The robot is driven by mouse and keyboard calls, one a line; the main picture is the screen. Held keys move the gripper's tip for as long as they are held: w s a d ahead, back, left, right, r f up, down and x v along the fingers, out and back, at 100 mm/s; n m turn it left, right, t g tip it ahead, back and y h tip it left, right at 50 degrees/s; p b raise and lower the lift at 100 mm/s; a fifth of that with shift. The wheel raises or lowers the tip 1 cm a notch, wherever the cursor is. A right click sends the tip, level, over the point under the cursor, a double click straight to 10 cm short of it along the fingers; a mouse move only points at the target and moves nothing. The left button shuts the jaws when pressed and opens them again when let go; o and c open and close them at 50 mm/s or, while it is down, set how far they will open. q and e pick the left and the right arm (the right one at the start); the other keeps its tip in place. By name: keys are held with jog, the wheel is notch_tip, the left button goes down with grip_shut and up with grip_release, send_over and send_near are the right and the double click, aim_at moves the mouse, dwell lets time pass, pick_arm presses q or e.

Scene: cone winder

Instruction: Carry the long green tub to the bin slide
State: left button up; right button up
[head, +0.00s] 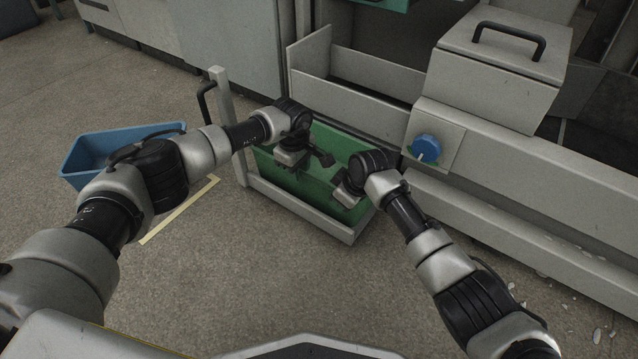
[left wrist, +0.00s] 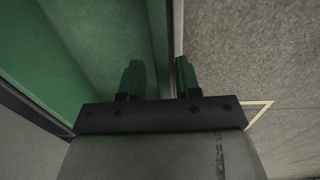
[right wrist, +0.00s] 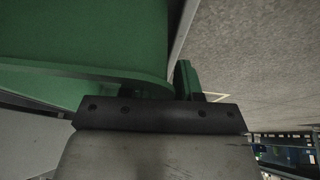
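The long green tub (head: 336,142) lies inside a low grey frame (head: 300,212) that looks like the bin slide, at the machine's foot. Whether its bottom rests there is hidden. My left gripper (head: 308,164) is at the tub's left part. In the left wrist view its fingers (left wrist: 158,80) stand apart on either side of the tub's wall (left wrist: 160,40), with a gap between them. My right gripper (head: 345,196) is at the tub's right end. In the right wrist view one finger (right wrist: 184,80) stands outside the rim (right wrist: 100,75); the other is mostly hidden by the tub.
A blue bin (head: 95,160) stands on the floor at left, near a yellow floor line (head: 180,210). A grey post (head: 222,120) rises at the frame's left end. The machine, with its blue knob (head: 425,148), borders the right. Front floor is clear.

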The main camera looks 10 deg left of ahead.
jog(key=shift+r, duration=0.15)
pick_arm(q)
notch_tip(320, 180, up, 12)
jog(key=shift+s+a+f, duration=0.15)
jog(key=shift+s+f, duration=0.05)
jog(key=shift+s, duration=0.1)
pick_arm(e)
jog(key=v, duration=1.1)
jog(key=shift+r, duration=0.35)
jog(key=shift+s+d, duration=0.1)
jog(key=shift+d, duration=0.05)
